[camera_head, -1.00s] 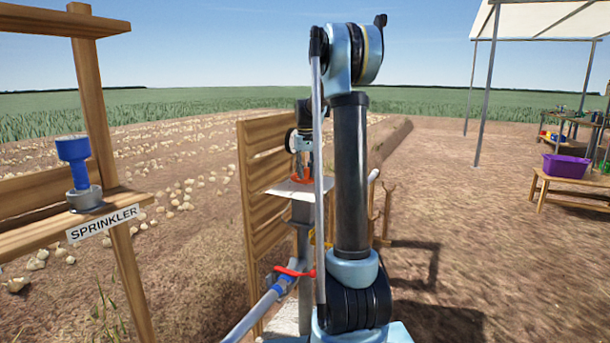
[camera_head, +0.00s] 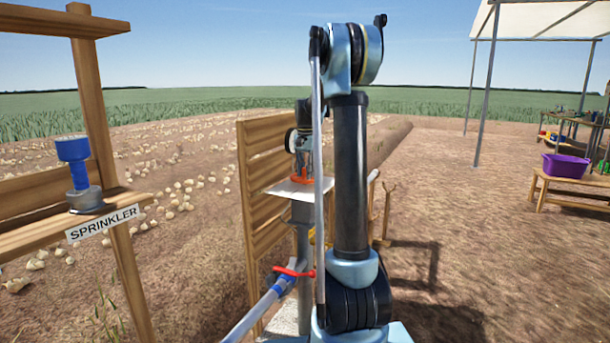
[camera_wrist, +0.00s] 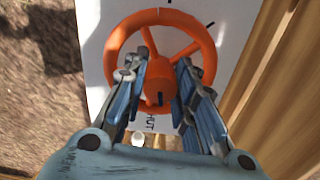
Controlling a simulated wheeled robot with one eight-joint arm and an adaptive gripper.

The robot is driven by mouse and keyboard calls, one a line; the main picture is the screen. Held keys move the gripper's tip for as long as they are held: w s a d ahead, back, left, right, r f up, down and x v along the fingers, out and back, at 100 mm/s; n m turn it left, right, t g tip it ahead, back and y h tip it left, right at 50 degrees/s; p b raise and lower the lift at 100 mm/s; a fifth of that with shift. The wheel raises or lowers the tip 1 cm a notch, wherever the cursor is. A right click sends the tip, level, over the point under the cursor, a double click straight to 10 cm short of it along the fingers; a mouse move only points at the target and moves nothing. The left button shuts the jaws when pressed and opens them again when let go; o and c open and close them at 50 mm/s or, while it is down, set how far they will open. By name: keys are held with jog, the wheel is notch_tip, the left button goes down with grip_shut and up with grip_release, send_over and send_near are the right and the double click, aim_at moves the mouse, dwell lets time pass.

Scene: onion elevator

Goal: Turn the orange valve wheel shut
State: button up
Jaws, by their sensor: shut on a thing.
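The orange valve wheel (camera_wrist: 207,48) lies on a white plate (camera_wrist: 92,50) in the wrist view. Its rim, hub and two upper spokes show; its lower part is hidden by my fingers. My gripper (camera_wrist: 162,72) reaches over the wheel, with one finger on each side of the hub, and is shut on it. Black tick marks show at the plate's top, and a partly covered label ending in "HUT" shows below the wheel. In the head view the orange wheel (camera_head: 302,179) shows small under my gripper (camera_head: 303,165), partly hidden by my arm.
A slatted wooden panel (camera_head: 251,210) stands close beside the wheel's post. A pipe with a red lever (camera_head: 292,272) runs low in front. A blue sprinkler (camera_head: 76,165) stands on the left shelf. A purple crate (camera_head: 566,167) sits on a bench at right.

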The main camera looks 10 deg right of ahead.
jog(key=shift+a+m, duration=0.1)
jog(key=shift+m, duration=0.9)
jog(key=o, duration=0.8)
jog(key=shift+r, duration=0.1)
notch_tip(320, 180, up, 12)
jog(key=shift+w+f, duration=0.1)
jog(key=shift+f, duration=0.05)
